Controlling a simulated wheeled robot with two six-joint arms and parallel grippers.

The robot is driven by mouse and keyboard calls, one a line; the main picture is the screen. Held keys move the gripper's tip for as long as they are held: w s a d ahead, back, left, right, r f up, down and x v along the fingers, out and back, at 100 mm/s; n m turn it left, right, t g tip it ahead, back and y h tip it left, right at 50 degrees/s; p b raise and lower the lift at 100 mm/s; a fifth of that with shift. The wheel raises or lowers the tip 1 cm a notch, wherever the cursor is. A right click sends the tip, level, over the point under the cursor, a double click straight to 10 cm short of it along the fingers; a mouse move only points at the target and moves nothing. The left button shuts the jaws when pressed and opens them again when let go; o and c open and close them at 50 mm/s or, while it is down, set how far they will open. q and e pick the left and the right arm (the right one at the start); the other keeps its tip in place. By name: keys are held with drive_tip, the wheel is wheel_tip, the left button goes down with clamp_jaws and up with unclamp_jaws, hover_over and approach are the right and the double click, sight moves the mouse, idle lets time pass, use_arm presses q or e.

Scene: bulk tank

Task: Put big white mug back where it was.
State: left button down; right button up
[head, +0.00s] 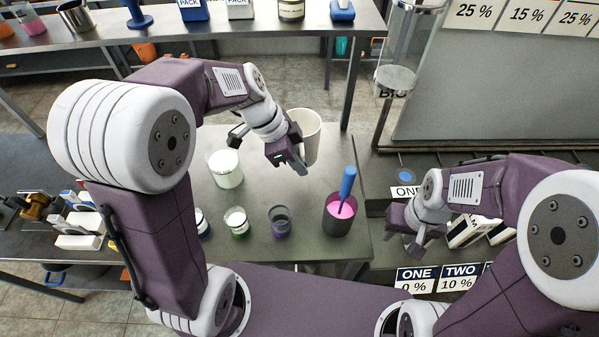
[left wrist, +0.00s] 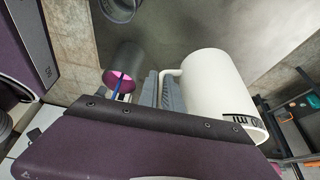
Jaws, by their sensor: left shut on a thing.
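The big white mug (head: 311,136) is held above the grey table by my left gripper (head: 297,165). In the left wrist view the mug (left wrist: 212,92) lies on its side in the picture, with dark "ml" lettering near its rim. Its handle reaches the grey fingers of my left gripper (left wrist: 160,92), which are shut on it. The gripper hides part of the mug in the head view. My right gripper (head: 412,238) hangs at the right, beside the table's edge, apart from the mug; its jaw opening is unclear.
A dark cup (head: 338,218) with pink contents and a blue-handled tool stands at the table's front right. A white-filled container (head: 226,168) and small jars (head: 236,221) stand left of it. A raised shelf (head: 230,30) runs behind. Table (head: 265,185) below the mug looks clear.

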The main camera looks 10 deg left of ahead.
use_arm(q)
drive_tip(key=shift+s+d+f, duration=0.15)
drive_tip(key=shift+d, duration=0.1)
wheel_tip(320, 180, down, 9)
drive_tip(key=shift+s+f+b, duration=0.1)
drive_tip(key=shift+s+b, duration=0.05)
drive_tip(key=shift+b, duration=0.9)
drive_tip(key=shift+f, duration=0.4)
drive_tip(key=shift+f+b, duration=0.2)
drive_tip(key=shift+b, duration=0.15)
drive_tip(key=c, duration=1.5)
unclamp_jaws()
drive_tip(key=shift+r, duration=0.1)
